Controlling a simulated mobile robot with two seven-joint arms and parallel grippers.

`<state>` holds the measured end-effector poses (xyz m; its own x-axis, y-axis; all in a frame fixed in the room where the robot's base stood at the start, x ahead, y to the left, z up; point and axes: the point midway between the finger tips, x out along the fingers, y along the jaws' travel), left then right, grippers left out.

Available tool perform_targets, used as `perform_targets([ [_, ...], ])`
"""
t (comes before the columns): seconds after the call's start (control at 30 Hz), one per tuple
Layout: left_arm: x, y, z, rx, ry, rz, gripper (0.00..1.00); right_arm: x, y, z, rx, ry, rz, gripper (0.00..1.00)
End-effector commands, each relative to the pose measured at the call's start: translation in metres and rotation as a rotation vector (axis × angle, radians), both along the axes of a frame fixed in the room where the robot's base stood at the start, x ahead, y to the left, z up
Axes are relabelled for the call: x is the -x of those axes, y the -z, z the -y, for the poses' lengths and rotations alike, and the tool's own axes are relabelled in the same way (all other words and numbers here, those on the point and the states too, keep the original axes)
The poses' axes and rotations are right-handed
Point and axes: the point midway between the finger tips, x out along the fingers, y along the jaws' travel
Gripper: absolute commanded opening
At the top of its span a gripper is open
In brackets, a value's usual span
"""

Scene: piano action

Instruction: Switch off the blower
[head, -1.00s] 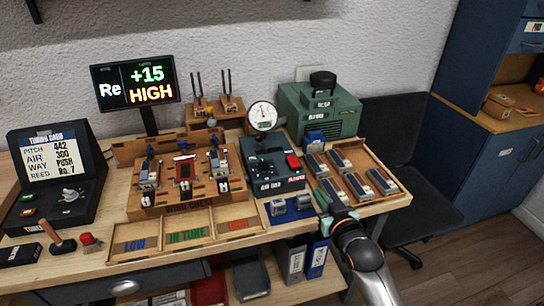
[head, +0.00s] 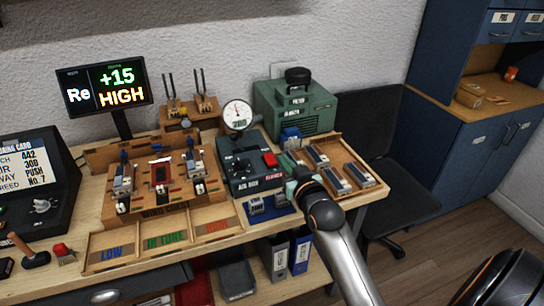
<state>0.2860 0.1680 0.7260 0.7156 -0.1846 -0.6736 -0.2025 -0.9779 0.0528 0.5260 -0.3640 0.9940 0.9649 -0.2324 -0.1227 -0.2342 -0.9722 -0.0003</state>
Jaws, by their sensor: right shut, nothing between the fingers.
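The green blower box (head: 318,122) with a black top handle (head: 298,76) stands at the back right of the bench. In front of it is a dark control box (head: 238,178) with a black knob and a red switch (head: 270,160) at its right; the switch's setting is too small to tell. A round gauge (head: 237,114) rises behind this box. My right gripper (head: 289,167) is shut and empty, just right of the red switch, over the left edge of the block tray; I cannot tell whether it touches anything. My left gripper is not in view.
A wooden tray (head: 372,166) with several metal-and-wood blocks lies right of my right gripper. A wooden jig (head: 160,205) and labelled bins (head: 110,252) are to the left. The display (head: 105,85) reads Re, +15, HIGH. A black chair (head: 405,180) stands beyond the bench.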

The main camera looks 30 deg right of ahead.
Motion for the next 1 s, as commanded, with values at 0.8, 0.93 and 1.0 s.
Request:
perform_targets([
  [0.8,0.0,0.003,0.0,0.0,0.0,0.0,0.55,-0.09,0.045,0.021,-0.001,-0.001,-0.002,0.0],
  [0.93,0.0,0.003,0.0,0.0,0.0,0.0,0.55,-0.09,0.05,0.021,0.0,-0.001,0.0,0.0],
  [1.0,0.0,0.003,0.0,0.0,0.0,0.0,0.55,-0.09,0.051,0.021,0.0,-0.001,0.0,0.0],
])
